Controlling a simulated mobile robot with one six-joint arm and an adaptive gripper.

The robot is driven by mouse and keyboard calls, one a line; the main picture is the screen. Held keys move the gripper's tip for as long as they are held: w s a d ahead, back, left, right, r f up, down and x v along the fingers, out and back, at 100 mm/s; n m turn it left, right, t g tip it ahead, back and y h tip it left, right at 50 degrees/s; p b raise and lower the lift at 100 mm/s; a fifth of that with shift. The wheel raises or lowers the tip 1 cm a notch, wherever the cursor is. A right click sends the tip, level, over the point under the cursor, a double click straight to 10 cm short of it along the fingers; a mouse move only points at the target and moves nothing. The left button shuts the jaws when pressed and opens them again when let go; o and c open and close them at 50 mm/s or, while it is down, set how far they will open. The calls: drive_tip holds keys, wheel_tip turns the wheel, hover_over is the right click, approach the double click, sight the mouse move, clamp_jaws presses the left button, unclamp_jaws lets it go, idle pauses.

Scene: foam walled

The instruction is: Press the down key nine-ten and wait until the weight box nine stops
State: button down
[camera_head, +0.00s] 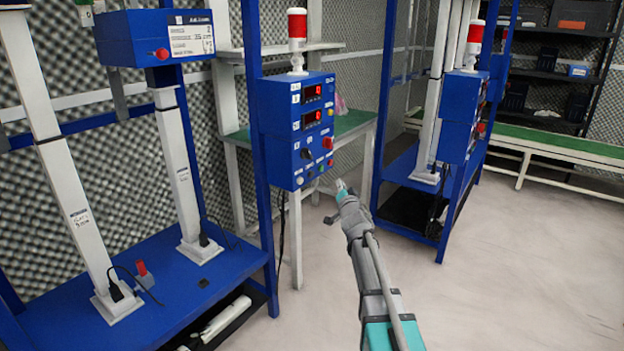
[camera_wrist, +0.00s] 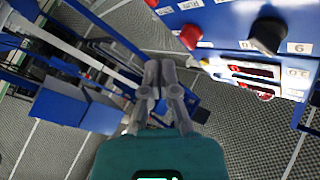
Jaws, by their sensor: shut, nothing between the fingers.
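A blue control box (camera_head: 294,130) hangs on the front blue post, with two red digital displays, a dark knob (camera_head: 307,153), a red button (camera_head: 327,143) and small keys along its lower part. The labels are too small to tell which key is nine-ten down. My gripper (camera_head: 341,186) is shut and empty, just right of and below the box's lower corner, apparently apart from it. In the wrist view the closed fingertips (camera_wrist: 163,66) point up the picture, left of the box face with its red button (camera_wrist: 190,37) and dark knob (camera_wrist: 268,35). A blue weight box (camera_head: 154,38) is at upper left on white columns.
A red-and-white signal lamp (camera_head: 297,38) tops the control box. A second blue rig with its own control box (camera_head: 464,116) stands to the right. A green-topped table (camera_head: 350,124) is behind. The pale floor (camera_head: 510,270) at right is clear.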

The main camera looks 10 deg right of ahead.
sight(311, 174)
drive_tip(key=shift+a, duration=0.1)
idle(0.3)
drive_tip(key=w+a, duration=0.6)
idle(0.7)
drive_tip(key=shift+w, duration=0.15)
idle(1.3)
drive_tip(key=shift+w+a, duration=0.2)
drive_tip(key=shift+a, duration=0.1)
